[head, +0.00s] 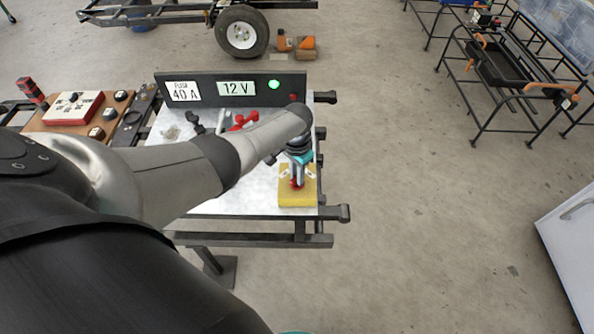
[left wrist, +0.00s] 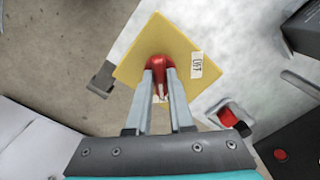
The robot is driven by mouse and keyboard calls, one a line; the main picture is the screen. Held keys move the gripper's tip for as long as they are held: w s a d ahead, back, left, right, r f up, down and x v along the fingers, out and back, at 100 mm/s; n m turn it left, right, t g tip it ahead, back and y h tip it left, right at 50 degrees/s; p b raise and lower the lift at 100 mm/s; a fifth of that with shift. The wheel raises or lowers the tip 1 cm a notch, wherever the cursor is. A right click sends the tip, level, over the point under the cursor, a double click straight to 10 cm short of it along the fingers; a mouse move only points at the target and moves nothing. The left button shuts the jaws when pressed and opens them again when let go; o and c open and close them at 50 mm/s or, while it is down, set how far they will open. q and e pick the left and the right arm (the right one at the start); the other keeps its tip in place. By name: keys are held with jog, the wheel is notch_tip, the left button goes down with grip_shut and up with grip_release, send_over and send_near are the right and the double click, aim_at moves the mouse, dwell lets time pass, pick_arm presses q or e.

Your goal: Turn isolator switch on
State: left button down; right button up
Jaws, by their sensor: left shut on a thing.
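The isolator switch is a red knob (head: 297,184) on a yellow base plate (head: 298,200), at the right front of the white table top in the head view. My left gripper (head: 298,178) points down onto it. In the left wrist view the two fingers (left wrist: 160,80) are closed on the red knob (left wrist: 160,62), on the yellow plate (left wrist: 143,45). A white label (left wrist: 196,65), which seems to read OFF, is beside the knob. Another pale label is partly hidden between the fingers. My right gripper is not in view.
A dark panel (head: 205,78) with FUSE 40 A and 12 V signs stands behind, its green lamp (head: 274,85) lit. A red-handled part (head: 240,122) lies on the table beyond my left arm. A wooden board (head: 60,115) with dials is at left.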

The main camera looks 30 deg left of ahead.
pick_arm(q)
jog(key=c, duration=0.8)
grip_release()
jog(key=shift+r+p, duration=0.3)
jog(key=shift+r, duration=0.15)
notch_tip(320, 180, up, 14)
jog(key=p, duration=0.6)
jog(key=shift+r, duration=0.15)
